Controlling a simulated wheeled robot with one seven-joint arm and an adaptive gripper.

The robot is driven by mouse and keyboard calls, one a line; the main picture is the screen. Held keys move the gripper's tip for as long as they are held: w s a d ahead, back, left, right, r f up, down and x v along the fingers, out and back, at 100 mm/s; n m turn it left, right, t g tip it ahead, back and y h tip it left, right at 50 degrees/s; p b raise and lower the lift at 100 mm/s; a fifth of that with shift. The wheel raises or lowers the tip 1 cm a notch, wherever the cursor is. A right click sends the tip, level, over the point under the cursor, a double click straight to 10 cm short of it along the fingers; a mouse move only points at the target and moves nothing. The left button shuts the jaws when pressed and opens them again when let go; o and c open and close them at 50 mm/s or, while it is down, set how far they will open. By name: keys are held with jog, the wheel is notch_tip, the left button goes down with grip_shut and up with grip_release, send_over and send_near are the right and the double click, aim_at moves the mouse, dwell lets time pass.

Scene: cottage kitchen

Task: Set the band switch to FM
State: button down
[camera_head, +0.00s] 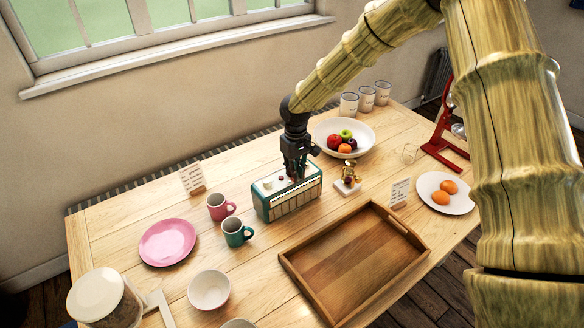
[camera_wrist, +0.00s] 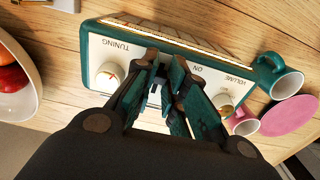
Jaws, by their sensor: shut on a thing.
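A teal radio with a cream top stands on the table in the head view (camera_head: 290,204) and fills much of the wrist view (camera_wrist: 95,30). Its top carries a tuning knob (camera_wrist: 108,75) at the left, an ON label and a volume knob (camera_wrist: 224,102) at the right, with lettering upside down. My gripper points down onto the radio top in the head view (camera_head: 295,177) and sits between the two knobs in the wrist view (camera_wrist: 165,64). Its fingers are shut on a small part there, seemingly the band switch, which they mostly hide. The switch's setting cannot be read.
A pink mug (camera_head: 218,207) and teal mug (camera_head: 236,233) stand left of the radio. A fruit bowl (camera_head: 325,128) is behind right, a small brass object (camera_head: 348,180) close right. A wooden tray (camera_head: 310,279) lies in front. A pink plate (camera_head: 167,242) is further left.

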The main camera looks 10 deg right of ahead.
jog(key=shift+s+d, duration=0.3)
jog(key=shift+s, duration=0.3)
jog(key=shift+w, duration=0.1)
jog(key=c, duration=1.7)
grip_release()
notch_tip(320, 180, up, 12)
